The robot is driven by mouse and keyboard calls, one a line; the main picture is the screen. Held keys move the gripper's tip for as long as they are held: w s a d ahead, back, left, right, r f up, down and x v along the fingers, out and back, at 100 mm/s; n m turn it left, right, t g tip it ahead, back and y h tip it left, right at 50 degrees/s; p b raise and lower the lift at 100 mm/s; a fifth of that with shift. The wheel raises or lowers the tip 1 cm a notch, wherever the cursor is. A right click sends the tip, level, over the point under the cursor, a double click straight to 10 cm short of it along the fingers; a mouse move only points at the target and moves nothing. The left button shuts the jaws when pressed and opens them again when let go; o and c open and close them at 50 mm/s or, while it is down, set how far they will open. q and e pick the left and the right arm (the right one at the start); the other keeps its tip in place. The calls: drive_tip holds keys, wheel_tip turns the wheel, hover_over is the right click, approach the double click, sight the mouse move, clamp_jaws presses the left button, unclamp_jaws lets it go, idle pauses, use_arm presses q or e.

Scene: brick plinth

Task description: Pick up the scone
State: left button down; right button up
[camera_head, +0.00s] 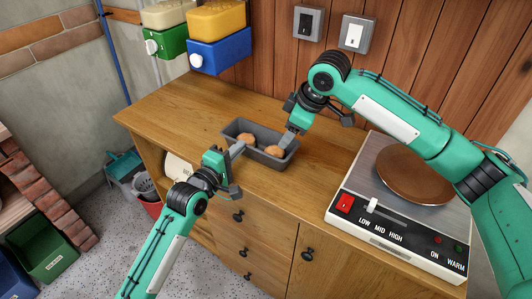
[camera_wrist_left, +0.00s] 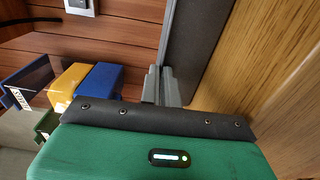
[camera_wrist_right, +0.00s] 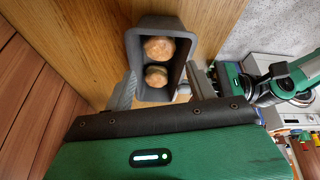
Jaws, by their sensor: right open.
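Two round golden-brown baked pieces lie in a dark grey loaf tin (camera_head: 246,126) on the wooden cabinet top. One (camera_head: 246,139) is toward the left end, the other (camera_head: 274,151) toward the right; both look like scones. In the right wrist view they show as a farther piece (camera_wrist_right: 159,49) and a nearer one (camera_wrist_right: 156,76). My left gripper (camera_head: 238,148) is closed on the tin's wall at its front left; the wall (camera_wrist_left: 192,50) runs up from the fingers in the left wrist view. My right gripper (camera_wrist_right: 161,86) is open and empty, above the tin's right end near the right-hand piece.
A hotplate scale-like unit (camera_head: 345,203) with a round brown plate stands to the right on the cabinet. Yellow and blue dispensers (camera_head: 218,55) hang on the wall at the back left. Switches (camera_head: 355,34) are on the plank wall. The cabinet top left of the tin is clear.

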drive_tip(key=w+a+r+n+g+h, duration=0.1)
drive_tip(key=a+n+h, duration=0.1)
drive_tip(key=n, duration=0.3)
drive_tip(key=n+g+h, duration=0.2)
drive_tip(key=n, duration=0.4)
hover_over(274, 149)
drive_tip(key=f, duration=0.4)
drive_tip(key=shift+s+a, duration=0.1)
drive_tip(key=shift+s, duration=0.2)
drive_tip(key=shift+w+f, duration=0.2)
drive_tip(key=shift+f, duration=2.35)
drive_tip(key=c, duration=0.6)
